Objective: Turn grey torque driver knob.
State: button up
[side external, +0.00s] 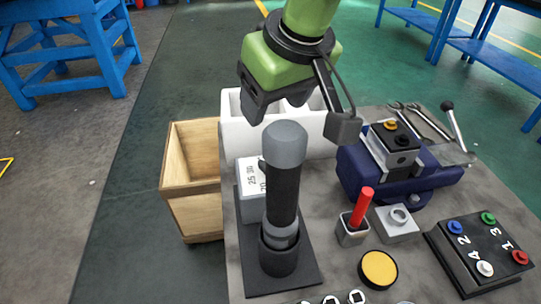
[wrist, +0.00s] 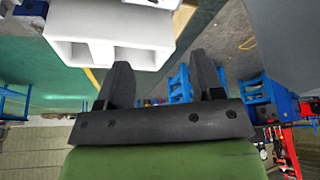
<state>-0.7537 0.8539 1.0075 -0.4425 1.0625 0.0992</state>
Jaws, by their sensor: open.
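The torque driver (side external: 283,195) stands upright in a black holder (side external: 279,254) on a black base plate. Its grey knob (side external: 285,143) is the rounded cap at the top, above a black shaft. My gripper (side external: 258,106) is above and slightly left of the knob in the side view, apart from it. In the wrist view my gripper (wrist: 160,78) has its two dark fingers spread with nothing between them. A plain grey shape fills the upper right of the wrist view; I cannot tell whether it is the knob.
A white bin (side external: 236,135) stands behind the driver, with a wooden box (side external: 192,205) to the left. A labelled block (side external: 250,180) is close beside the shaft. A blue vise (side external: 365,180), a red-handled tool (side external: 361,208) and a numbered button box (side external: 482,252) are to the right.

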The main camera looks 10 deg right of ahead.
jog(key=f, duration=1)
jog(key=shift+w+a+f, duration=0.15)
jog(key=shift+w+f, duration=0.4)
jog(key=shift+f, duration=0.2)
